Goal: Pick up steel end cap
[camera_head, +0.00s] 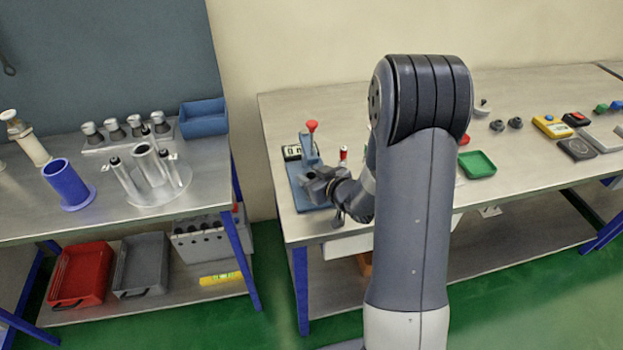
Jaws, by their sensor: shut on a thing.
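My gripper (328,190) is at the front left of the right-hand bench, close over the blue press-like fixture (317,197). It is shut on a small grey piece, which looks like the steel end cap but is too small and covered to be sure. The fingers and wrist hide most of it, and I cannot tell whether it touches the fixture or bench. Several grey metal cap-like parts (112,127) stand in a row on a rack on the left bench, well away from my gripper.
My arm hides the middle of the right bench (270,125). A green tray (478,163), two dark knobs (515,123) and a yellow meter (552,126) lie right of it. The left bench holds a blue cylinder (69,184), a blue bin (203,117) and a clustered tube stand (150,170). A gap separates the benches.

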